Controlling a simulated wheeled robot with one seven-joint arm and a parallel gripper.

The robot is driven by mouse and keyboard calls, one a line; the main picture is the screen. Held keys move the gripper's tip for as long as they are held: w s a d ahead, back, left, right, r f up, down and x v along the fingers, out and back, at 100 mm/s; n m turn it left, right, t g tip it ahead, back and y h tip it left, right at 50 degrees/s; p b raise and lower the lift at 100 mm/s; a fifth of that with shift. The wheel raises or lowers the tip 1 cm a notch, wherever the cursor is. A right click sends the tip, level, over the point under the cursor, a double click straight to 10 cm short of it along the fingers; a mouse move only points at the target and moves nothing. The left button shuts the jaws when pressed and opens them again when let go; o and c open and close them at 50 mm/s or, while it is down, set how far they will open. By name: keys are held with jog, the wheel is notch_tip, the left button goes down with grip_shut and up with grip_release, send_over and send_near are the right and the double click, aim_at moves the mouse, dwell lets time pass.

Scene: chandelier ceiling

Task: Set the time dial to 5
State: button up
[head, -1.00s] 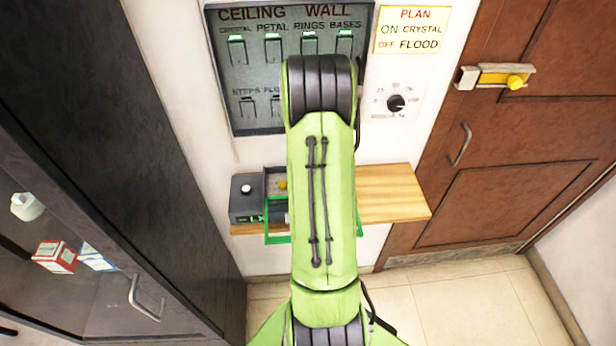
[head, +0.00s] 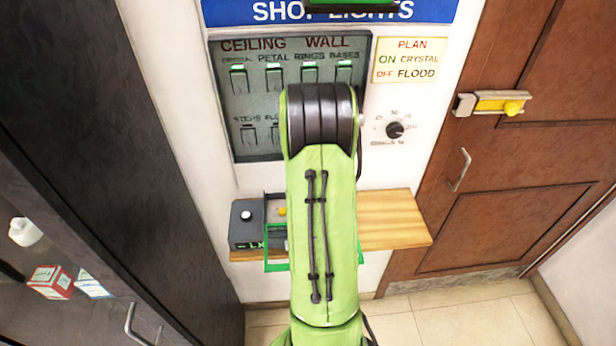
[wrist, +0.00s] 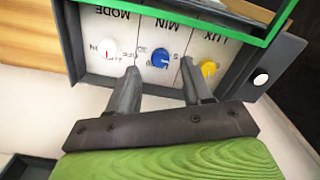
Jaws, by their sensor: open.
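A panel (wrist: 190,85) with three dials shows upside down in the wrist view. Its middle dial, labelled MIN, is a blue knob (wrist: 161,58), likely the time dial; its pointer setting is too small to read surely. In the head view my arm hides the gripper and most of the panel.
A wooden shelf (head: 395,222) holds a grey box (head: 246,236) with a white button. Above are a switch board (head: 225,120), a black wall knob (head: 395,129) and a plan note (head: 410,60). A dark cabinet (head: 160,180) stands left, a brown door (head: 500,150) right.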

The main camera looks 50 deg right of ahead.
notch_tip(320, 180, up, 13)
jog(key=p, duration=0.1)
jog(key=shift+a, duration=0.1)
dwell(0.4)
